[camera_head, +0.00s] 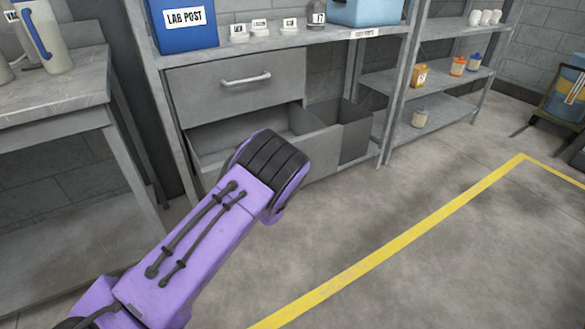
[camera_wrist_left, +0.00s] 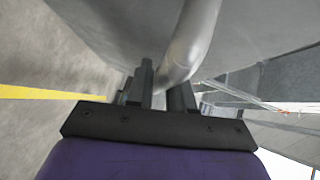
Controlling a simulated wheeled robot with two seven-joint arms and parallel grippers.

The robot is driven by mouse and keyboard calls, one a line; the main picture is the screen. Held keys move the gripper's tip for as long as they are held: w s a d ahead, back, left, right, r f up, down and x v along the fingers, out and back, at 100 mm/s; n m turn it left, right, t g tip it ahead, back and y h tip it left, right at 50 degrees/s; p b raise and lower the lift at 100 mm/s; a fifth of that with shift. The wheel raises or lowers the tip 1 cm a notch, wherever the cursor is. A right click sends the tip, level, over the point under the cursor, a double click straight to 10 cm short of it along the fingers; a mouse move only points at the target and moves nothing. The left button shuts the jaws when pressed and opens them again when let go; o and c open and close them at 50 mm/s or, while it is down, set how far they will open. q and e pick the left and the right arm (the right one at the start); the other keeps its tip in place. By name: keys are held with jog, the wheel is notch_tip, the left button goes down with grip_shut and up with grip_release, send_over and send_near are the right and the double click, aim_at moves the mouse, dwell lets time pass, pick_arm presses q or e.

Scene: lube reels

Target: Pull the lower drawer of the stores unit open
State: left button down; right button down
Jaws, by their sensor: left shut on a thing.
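The stores unit (camera_head: 172,120) has a closed upper drawer with a bar handle. Below it the lower drawer (camera_head: 322,150) stands pulled out, with part of its inside showing. My left arm reaches up from the bottom and its wrist covers part of the drawer front and its handle in the head view. In the left wrist view my left gripper (camera_wrist_left: 162,90) is shut on the curved grey metal handle (camera_wrist_left: 191,42) of the drawer. The drawer's grey front (camera_wrist_left: 265,35) is close behind the handle. My right gripper is not in view.
A grey workbench (camera_head: 60,92) stands close on the left. An open shelf rack (camera_head: 440,95) is to the right. The floor in front is clear, with a yellow line (camera_head: 400,236).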

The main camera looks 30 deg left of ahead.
pick_arm(q)
jog(key=shift+s+a+f, duration=0.1)
jog(key=shift+s+f, duration=0.05)
jog(key=c, duration=1.1)
grip_release()
jog(key=p+v, duration=0.1)
jog(key=v, duration=0.9)
jog(key=shift+s+p, duration=0.25)
jog(key=shift+p, duration=0.1)
